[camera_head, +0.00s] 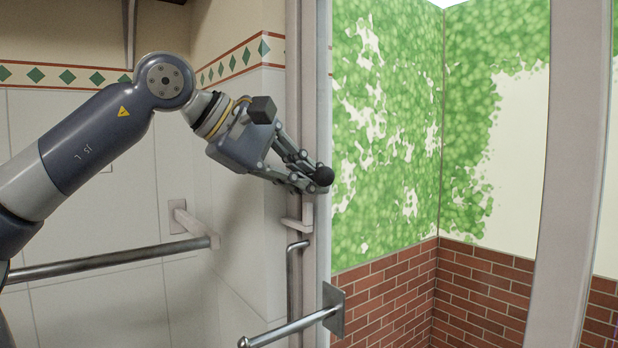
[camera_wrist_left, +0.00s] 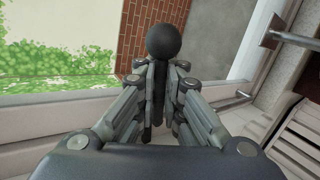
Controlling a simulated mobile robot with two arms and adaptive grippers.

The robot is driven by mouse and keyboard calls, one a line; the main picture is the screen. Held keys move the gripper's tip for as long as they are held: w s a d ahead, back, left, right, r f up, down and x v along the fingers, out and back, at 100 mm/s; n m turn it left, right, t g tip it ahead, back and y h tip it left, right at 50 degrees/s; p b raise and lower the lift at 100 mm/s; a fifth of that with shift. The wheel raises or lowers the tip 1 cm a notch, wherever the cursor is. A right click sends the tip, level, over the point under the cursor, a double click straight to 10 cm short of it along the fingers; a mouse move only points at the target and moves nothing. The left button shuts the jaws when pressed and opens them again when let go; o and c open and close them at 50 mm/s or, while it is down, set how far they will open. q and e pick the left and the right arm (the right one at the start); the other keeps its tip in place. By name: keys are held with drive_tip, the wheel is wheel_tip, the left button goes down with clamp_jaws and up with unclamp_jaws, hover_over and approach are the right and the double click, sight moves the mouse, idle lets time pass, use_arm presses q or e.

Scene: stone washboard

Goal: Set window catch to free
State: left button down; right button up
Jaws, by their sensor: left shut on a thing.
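The window catch shows as a dark round knob (camera_head: 324,175) on the window's left frame post, in the head view. The knob also shows in the left wrist view (camera_wrist_left: 164,40), with a thin dark stem below it running between the fingers. My left gripper (camera_head: 308,180) reaches it from the left and is shut on the catch, its fingertips just behind the knob. In the left wrist view the fingers (camera_wrist_left: 160,78) lie on both sides of the stem. The catch's base is hidden by the fingers. My right gripper is in neither view.
A metal rail (camera_head: 110,262) runs along the tiled wall below my left arm. A second bar with a square plate (camera_head: 334,309) is below the knob. A pale bracket (camera_head: 298,225) and a bent pipe (camera_head: 292,275) are under the gripper. Outside are a brick wall (camera_head: 480,295) and greenery.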

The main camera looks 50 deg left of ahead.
use_arm(q)
drive_tip(key=shift+r, duration=0.2)
idle(0.3)
drive_tip(key=c, duration=1.7)
unclamp_jaws()
drive_tip(key=shift+s, duration=0.25)
drive_tip(key=shift+f, duration=0.1)
drive_tip(key=v, duration=1.2)
drive_tip(key=shift+d, duration=0.1)
